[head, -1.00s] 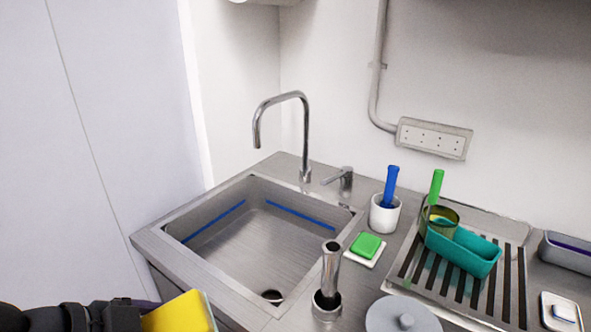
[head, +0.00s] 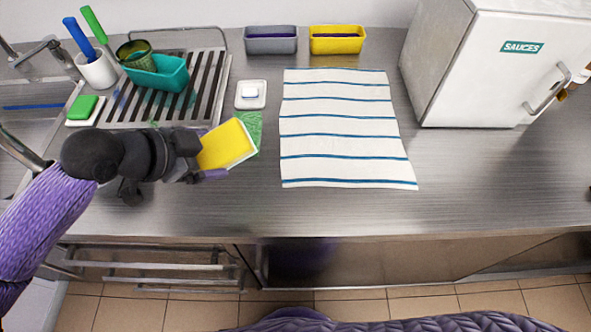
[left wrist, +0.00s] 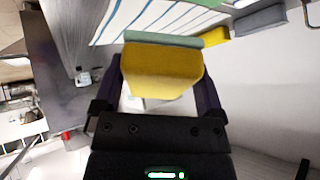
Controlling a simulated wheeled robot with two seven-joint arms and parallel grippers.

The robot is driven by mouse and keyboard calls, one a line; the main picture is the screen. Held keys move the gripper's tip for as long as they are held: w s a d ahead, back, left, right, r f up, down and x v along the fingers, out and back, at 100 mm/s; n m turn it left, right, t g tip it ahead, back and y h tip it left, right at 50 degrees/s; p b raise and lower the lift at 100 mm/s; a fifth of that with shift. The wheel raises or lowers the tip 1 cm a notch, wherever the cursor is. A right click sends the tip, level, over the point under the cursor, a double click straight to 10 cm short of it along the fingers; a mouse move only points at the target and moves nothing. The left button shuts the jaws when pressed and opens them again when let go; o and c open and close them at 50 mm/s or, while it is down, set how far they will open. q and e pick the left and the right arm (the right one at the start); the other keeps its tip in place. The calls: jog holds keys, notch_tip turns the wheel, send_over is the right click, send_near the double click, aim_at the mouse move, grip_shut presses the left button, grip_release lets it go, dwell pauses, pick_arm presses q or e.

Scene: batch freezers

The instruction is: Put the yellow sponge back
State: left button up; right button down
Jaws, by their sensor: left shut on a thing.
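The yellow sponge (head: 226,145) is in my left gripper (head: 206,158), tilted, over the counter just left of the striped towel. A pale layer shows along its edge. In the left wrist view the sponge (left wrist: 160,72) sits between the two fingers of the left gripper (left wrist: 160,85), with a grey-green layer on its far side. My left gripper is shut on it. I cannot tell exactly how high it is above the counter. My right gripper is not in view.
Right of the sponge lies a striped towel (head: 340,135). A green patch (head: 252,128) shows partly behind the sponge. A small white dish (head: 250,103), grey bin (head: 270,47), yellow bin (head: 337,46), drying rack (head: 215,95), green sponge (head: 82,107) and SAUCES cabinet (head: 450,70) stand around.

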pick_arm(q)
jog(key=shift+w+d, duration=0.1)
jog(key=shift+d, duration=0.35)
jog(key=shift+d+f, duration=0.1)
jog(key=shift+f, duration=0.05)
jog(key=f+b, duration=0.1)
jog(key=f, duration=0.2)
jog(key=f+b, duration=0.1)
jog(key=f, duration=0.2)
jog(key=f+b, duration=0.1)
jog(key=f, duration=0.2)
jog(key=shift+a+f, duration=0.25)
jog(key=shift+f, duration=0.3)
jog(key=o, duration=1)
jog(key=p+v, duration=0.3)
jog(key=v, duration=0.9)
